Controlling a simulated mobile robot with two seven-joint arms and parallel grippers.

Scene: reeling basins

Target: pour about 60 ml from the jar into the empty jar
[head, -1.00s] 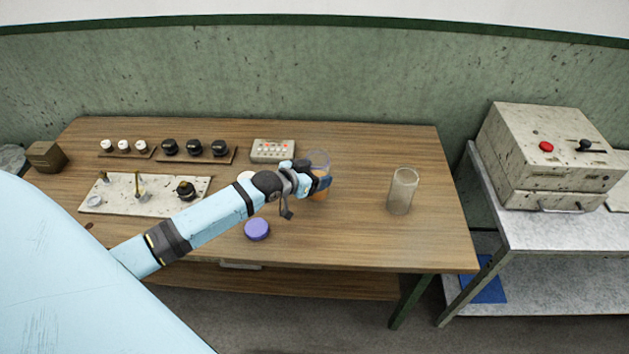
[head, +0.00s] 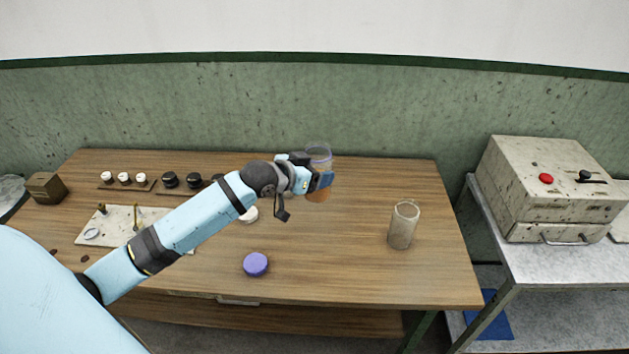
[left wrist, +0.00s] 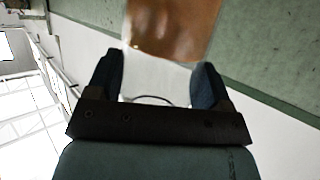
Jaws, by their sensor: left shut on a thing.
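My left gripper (head: 322,180) is shut on a clear jar (head: 319,155) with orange-brown contents in its lower part. The jar looks about upright, and part of it is hidden behind the gripper. In the left wrist view the jar (left wrist: 172,28) sits between the two dark fingers. The empty jar (head: 402,226), clear and tall, stands upright on the wooden table to the right of the gripper, apart from it. My right gripper is not in view.
A purple lid (head: 255,264) lies on the table (head: 340,270) in front of my arm. A white round thing (head: 249,214) lies partly behind the arm. Black and white knobs stand at the back left. A beige box (head: 550,185) stands on the side bench. The table around the empty jar is clear.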

